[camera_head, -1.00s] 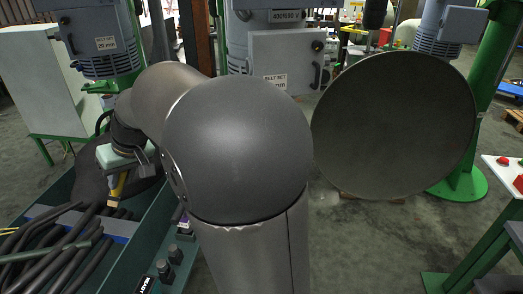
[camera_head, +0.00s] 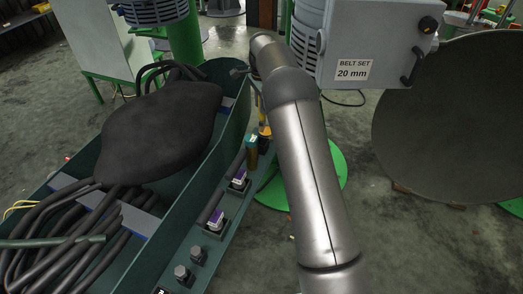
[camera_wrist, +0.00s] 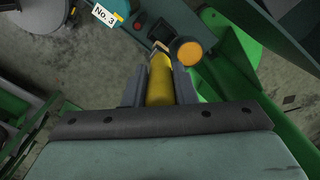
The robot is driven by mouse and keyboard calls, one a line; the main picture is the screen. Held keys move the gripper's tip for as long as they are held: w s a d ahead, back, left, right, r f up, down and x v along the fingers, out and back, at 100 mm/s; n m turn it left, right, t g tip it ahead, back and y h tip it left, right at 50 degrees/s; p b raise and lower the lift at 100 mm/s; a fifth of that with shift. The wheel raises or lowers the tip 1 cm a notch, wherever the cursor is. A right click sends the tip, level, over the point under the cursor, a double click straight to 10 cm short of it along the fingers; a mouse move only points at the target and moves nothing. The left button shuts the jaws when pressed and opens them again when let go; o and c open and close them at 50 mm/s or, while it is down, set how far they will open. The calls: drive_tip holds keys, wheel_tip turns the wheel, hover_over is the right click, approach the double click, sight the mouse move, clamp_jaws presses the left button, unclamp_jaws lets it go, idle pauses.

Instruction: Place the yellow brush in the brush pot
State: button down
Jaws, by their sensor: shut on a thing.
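My gripper (camera_wrist: 158,72) is shut on the yellow brush (camera_wrist: 159,88), whose thick yellow handle runs between the two dark fingers in the wrist view. The brush's far end lies beside a short cylinder with an orange round top (camera_wrist: 187,50), which may be the brush pot. I cannot tell whether they touch. In the head view, a yellow part of the brush (camera_head: 264,118) shows just left of my arm, which hides most of the gripper. A greenish-yellow cylinder (camera_head: 252,152) stands below it on the edge of the bench.
A long dark green trough (camera_head: 190,216) holds black hoses and a dark rounded mass (camera_head: 163,130). Small dark fixtures (camera_head: 216,220) line the bench edge. A grey machine box (camera_head: 372,48) stands close right of my arm. A green round base (camera_head: 325,180) is on the floor.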

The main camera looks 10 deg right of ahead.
sight(260, 126)
drive_tip(key=shift+m, duration=0.5)
drive_tip(key=f, duration=0.2)
drive_tip(key=f+p, duration=0.1)
drive_tip(key=f, duration=0.3)
drive_tip(key=shift+w+f, duration=0.3)
drive_tip(key=shift+f, duration=0.1)
drive_tip(key=shift+f+p, duration=0.75)
drive_tip(key=shift+f, duration=1.5)
drive_tip(key=shift+f, duration=0.2)
drive_tip(key=c, duration=1.2)
unclamp_jaws()
drive_tip(key=shift+r, duration=0.2)
